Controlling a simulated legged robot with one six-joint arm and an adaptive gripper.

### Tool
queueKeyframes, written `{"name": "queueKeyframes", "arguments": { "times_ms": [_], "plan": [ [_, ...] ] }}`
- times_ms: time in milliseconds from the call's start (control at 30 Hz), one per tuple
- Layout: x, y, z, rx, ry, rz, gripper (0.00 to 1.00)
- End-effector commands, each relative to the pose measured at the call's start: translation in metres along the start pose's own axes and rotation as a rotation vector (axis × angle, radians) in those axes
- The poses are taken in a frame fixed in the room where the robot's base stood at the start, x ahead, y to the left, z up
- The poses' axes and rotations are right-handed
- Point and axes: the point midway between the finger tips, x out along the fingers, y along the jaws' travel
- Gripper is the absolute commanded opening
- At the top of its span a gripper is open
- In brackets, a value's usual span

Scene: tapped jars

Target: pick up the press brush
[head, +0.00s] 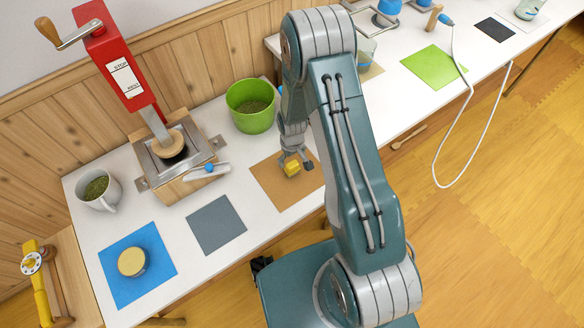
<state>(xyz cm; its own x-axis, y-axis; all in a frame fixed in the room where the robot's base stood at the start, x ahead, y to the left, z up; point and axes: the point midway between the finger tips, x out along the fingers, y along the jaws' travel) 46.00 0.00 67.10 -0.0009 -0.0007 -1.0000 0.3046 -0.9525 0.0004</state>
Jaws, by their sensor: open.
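I cannot tell for sure which thing is the press brush. A wooden long-handled piece (408,136) shows just beyond the table's front edge, right of my arm; its bristles, if any, are too small to see. My gripper (300,166) is open above the brown mat (268,185), pointing down. A small yellow block-like shape (291,169) shows at its left fingertip; I cannot tell whether it is part of the finger or a separate thing. The red press (122,68) stands at the left on its metal-topped wooden base (190,184).
A green pot (250,107) stands behind the brown mat. A white piece with a blue knob (208,170) lies against the press base. A mug (97,190), a grey mat (215,225) and a blue mat (120,292) with a round yellow-topped jar (132,262) are left. A white cable (468,130) hangs right.

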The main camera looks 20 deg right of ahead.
Motion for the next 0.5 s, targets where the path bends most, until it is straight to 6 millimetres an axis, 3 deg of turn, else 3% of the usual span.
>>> {"name": "queueKeyframes", "arguments": {
  "times_ms": [200,467,500],
  "plan": [
    [0.031,-0.001,0.002,0.000,-0.001,0.000,1.00],
    [0.034,-0.001,0.002,0.000,0.000,0.000,1.00],
    [0.034,-0.001,0.002,0.000,0.000,0.000,0.96]
  ]
}}
